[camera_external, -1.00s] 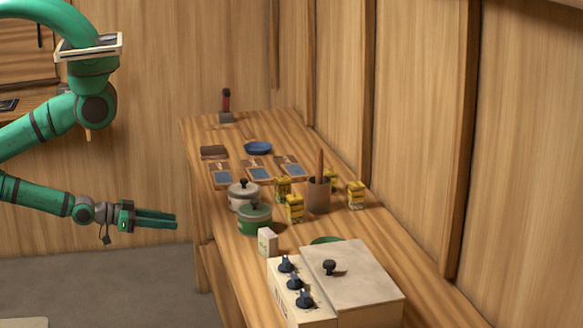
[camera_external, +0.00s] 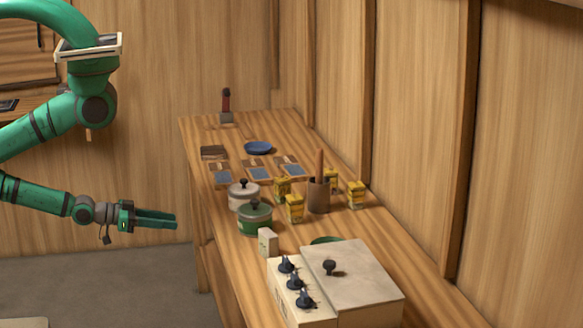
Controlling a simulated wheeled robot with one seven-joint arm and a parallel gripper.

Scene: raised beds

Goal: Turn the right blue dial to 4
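Three dark blue dials stand in a row on the sloped cream front panel (camera_external: 287,303) of a box on the bench. One dial (camera_external: 287,264) is at the far end, one (camera_external: 295,282) in the middle and one (camera_external: 305,299) at the end nearest the camera, which is also furthest right in the picture. The scale marks are too small to read, so I cannot tell the settings. My gripper (camera_external: 172,219) hangs in the air left of the bench, well away from the dials, with nothing in it. Its two fingers point right; their gap is unclear.
The box has a pale lid (camera_external: 355,275) with a dark knob. A small white carton (camera_external: 268,242), green pot (camera_external: 255,220), white pot (camera_external: 243,198), yellow tins (camera_external: 294,209) and a brown holder (camera_external: 318,197) stand beyond it. A wooden wall (camera_external: 420,130) runs behind the bench.

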